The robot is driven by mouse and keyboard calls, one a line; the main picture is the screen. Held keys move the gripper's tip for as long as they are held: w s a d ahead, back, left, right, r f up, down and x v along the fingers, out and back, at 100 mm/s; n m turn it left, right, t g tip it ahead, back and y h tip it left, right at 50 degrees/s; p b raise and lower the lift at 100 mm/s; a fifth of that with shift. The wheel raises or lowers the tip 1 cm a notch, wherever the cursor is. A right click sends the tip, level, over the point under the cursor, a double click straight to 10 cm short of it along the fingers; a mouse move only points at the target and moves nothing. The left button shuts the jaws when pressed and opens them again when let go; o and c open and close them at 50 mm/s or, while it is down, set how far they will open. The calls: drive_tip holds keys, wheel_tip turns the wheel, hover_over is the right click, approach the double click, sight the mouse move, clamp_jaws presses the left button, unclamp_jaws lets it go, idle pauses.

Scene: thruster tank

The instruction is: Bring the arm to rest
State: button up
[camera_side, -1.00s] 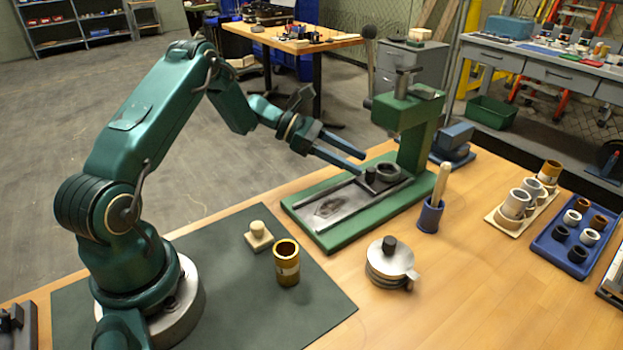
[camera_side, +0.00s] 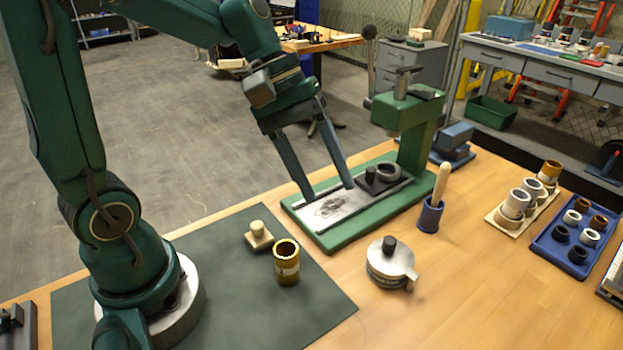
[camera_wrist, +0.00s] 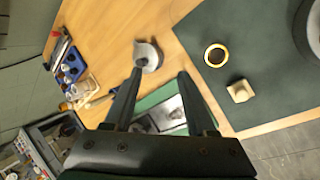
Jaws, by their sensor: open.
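My gripper (camera_side: 331,192) is open and empty. In the side view its two fingers point down over the left part of the green press (camera_side: 335,238), in front of the press bed in the picture; I cannot tell the exact height. In the wrist view my gripper (camera_wrist: 155,75) shows its two fingers apart with bare table and part of the press between them. A brass cylinder (camera_side: 287,265) and a pale knobbed block (camera_side: 258,237) stand on the dark mat (camera_side: 230,310).
A cream tray (camera_side: 497,219) and a blue tray (camera_side: 552,246) of rings are farther right.

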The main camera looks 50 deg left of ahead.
drive_tip(key=s+a+m+t+y, duration=0.3)
drive_tip(key=s+m+y, duration=0.2)
drive_tip(key=s+m, duration=0.4)
drive_tip(key=shift+s+a+r, duration=0.15)
drive_tip(key=shift+s+a, duration=0.05)
